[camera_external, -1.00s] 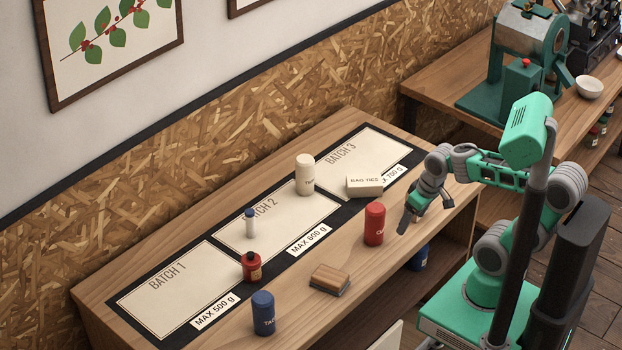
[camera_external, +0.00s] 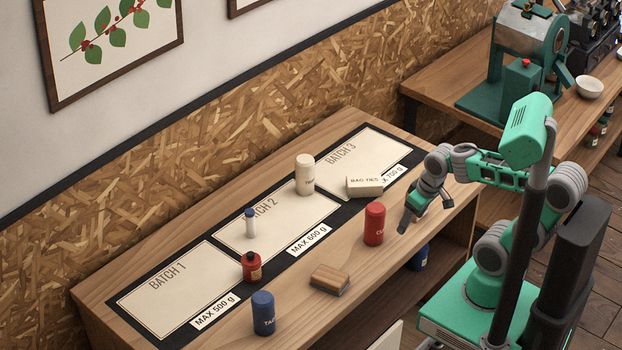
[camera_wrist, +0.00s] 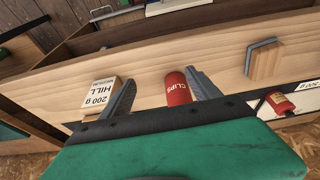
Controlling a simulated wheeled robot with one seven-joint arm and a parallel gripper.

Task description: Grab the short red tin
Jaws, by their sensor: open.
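A red cylindrical tin marked CLIPS (camera_external: 374,224) stands upright near the front edge of the bench. It also shows in the wrist view (camera_wrist: 177,90), beside the right finger. A smaller red container with a dark top and a label (camera_external: 252,268) stands farther left, by the Batch 1 panel; it lies at the right in the wrist view (camera_wrist: 279,103). My gripper (camera_external: 425,216) is open and empty, to the right of the CLIPS tin and apart from it. A pale block marked HILL 200 g (camera_wrist: 99,95) is by the left finger in the wrist view.
A blue tin (camera_external: 263,313) and a wooden block with a grey base (camera_external: 330,279) stand near the front edge. A cream tin (camera_external: 305,175), a bag ties box (camera_external: 365,186) and a small blue-capped bottle (camera_external: 250,223) stand behind. Bare wood lies between the block and the CLIPS tin.

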